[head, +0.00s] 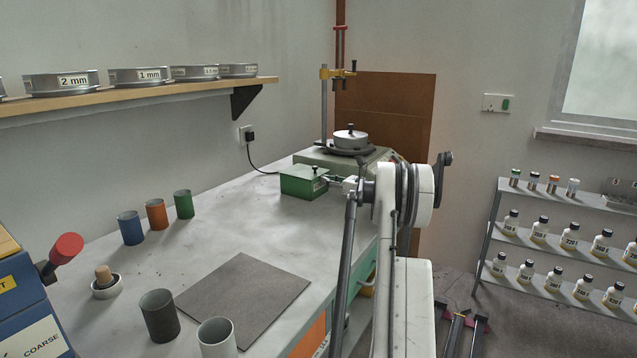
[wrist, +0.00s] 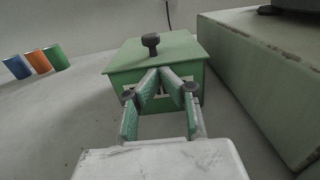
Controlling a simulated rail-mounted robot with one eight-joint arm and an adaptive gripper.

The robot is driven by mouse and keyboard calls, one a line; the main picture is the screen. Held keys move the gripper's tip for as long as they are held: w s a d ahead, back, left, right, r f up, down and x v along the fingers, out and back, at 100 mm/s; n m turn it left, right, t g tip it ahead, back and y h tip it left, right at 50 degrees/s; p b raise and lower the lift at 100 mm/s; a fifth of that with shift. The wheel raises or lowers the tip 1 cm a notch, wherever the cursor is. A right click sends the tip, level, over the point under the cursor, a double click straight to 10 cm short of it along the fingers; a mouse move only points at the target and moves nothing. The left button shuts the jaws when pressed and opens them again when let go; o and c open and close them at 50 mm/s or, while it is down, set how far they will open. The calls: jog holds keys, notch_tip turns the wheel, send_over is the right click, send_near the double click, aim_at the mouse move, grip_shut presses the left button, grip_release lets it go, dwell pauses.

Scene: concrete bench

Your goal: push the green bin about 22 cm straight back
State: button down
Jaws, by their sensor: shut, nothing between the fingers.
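The green bin (head: 300,183) is a lidded box with a dark knob, standing upright on the bench toward its far end. In the wrist view the green bin (wrist: 155,53) is straight ahead, its near face partly hidden by the fingers. My gripper (head: 326,179) is shut and empty at the bin's near side. In the wrist view my gripper (wrist: 159,73) has its fingertips together in front of the bin's near face, at or very close to it; I cannot tell whether they touch.
A green machine base (wrist: 262,75) stands close to the bin's right, with a gap between. Blue (head: 131,228), orange (head: 157,214) and green (head: 183,204) cups stand to the left. A grey mat (head: 243,295) lies nearer. Bare bench and a wall with a cable (head: 258,165) are behind.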

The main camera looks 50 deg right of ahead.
jog(key=shift+s+d, duration=0.1)
jog(key=shift+s, duration=0.5)
jog(key=s, duration=0.4)
jog(key=s+p, duration=0.1)
jog(key=s, duration=0.3)
jog(key=s+p, duration=0.1)
jog(key=s, duration=0.4)
jog(key=shift+d, duration=0.25)
